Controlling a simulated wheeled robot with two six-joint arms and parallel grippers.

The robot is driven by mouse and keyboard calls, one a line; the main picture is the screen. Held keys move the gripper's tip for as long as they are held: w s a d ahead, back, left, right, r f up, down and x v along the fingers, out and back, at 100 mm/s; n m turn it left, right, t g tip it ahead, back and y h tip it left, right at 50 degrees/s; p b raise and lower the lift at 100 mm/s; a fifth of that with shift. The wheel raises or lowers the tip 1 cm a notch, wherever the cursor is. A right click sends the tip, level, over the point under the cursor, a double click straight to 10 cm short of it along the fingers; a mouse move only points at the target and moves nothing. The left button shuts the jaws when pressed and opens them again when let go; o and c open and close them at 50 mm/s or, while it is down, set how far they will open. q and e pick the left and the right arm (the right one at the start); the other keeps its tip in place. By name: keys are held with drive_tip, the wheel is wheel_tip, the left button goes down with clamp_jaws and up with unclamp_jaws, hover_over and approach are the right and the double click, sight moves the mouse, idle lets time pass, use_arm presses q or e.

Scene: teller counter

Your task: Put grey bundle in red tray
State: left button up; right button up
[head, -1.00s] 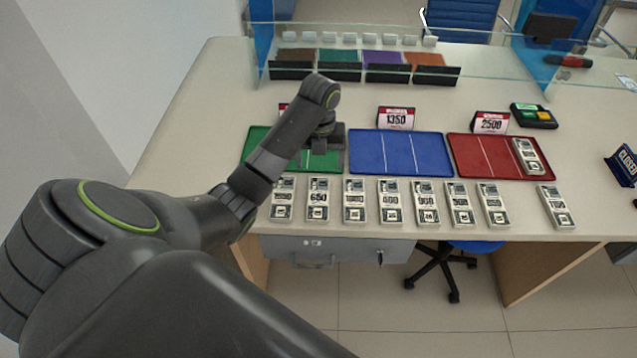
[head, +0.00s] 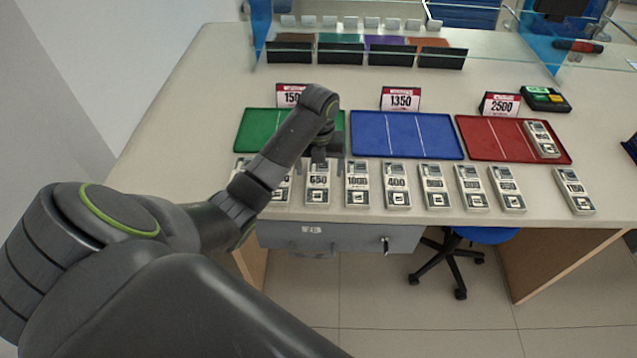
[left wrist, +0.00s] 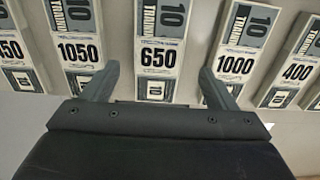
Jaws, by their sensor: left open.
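Several grey-and-white note bundles stand in a row along the counter's front edge, among them the 650 bundle (head: 318,186), the 1000 bundle (head: 357,186) and the 400 bundle (head: 397,186). All look greyish. My left gripper (head: 323,158) is open and empty above the row. In the left wrist view its fingers (left wrist: 160,72) point at the 650 bundle (left wrist: 158,50), one to each side; I cannot tell their height above it. The red tray (head: 480,140) lies at the right, with one bundle (head: 541,138) in its right part. My right gripper is not in view.
A green tray (head: 254,130), partly behind my arm, and a blue tray (head: 405,135) lie left of the red one. Price signs (head: 401,98) stand behind the trays. A glass screen and dark holders (head: 390,58) are at the back.

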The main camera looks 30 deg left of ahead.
sight(318, 182)
use_arm(q)
drive_tip(key=f, duration=0.4)
drive_tip(key=shift+s, duration=0.2)
drive_tip(key=c, duration=1.2)
drive_tip(key=shift+r, duration=0.15)
drive_tip(key=shift+r, duration=0.4)
wheel_tip(318, 182, up, 3)
drive_tip(key=shift+w, duration=0.1)
drive_tip(key=shift+r+p, duration=2.35)
drive_tip(key=shift+r, duration=0.65)
